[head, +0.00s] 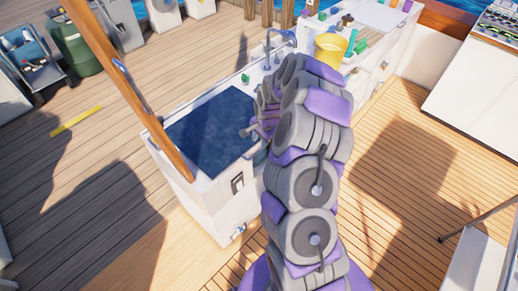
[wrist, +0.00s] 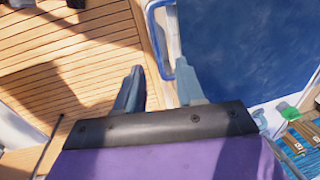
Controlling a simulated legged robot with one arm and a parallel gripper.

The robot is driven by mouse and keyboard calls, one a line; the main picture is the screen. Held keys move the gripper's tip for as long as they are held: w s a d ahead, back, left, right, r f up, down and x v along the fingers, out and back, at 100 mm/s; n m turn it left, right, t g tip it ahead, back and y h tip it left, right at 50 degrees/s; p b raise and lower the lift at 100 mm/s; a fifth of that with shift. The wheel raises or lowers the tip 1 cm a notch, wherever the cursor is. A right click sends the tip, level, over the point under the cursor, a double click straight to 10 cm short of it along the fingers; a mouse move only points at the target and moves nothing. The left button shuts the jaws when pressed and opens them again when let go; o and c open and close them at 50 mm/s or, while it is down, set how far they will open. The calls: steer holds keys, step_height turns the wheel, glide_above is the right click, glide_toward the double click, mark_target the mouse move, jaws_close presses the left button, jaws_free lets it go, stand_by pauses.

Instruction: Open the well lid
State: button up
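The well lid (head: 212,130) is a dark blue flat panel lying closed in the top of a white counter. In the wrist view the lid (wrist: 250,45) fills the upper right. A light blue curved bar (wrist: 152,38) runs along its left edge, like a handle or rim. My gripper (wrist: 158,85) is open, one finger on each side of the bar's lower end in this view; I cannot tell whether it touches. In the head view my gripper (head: 250,131) is at the lid's right edge, partly hidden by my arm.
The white counter (head: 205,205) also carries a faucet (head: 279,42) and a yellow bucket (head: 329,50). Wooden deck (head: 405,170) lies clear at the right. A green barrel (head: 76,50) stands far left.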

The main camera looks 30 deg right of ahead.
mark_target(259, 151)
steer(key=f, duration=0.4)
steer(key=w+f+b, duration=0.1)
steer(key=f, duration=0.1)
steer(key=shift+d+f, duration=0.15)
steer(key=shift+c, duration=1.2)
steer(key=shift+d, duration=0.4)
jaws_close()
steer(key=shift+a, duration=0.15)
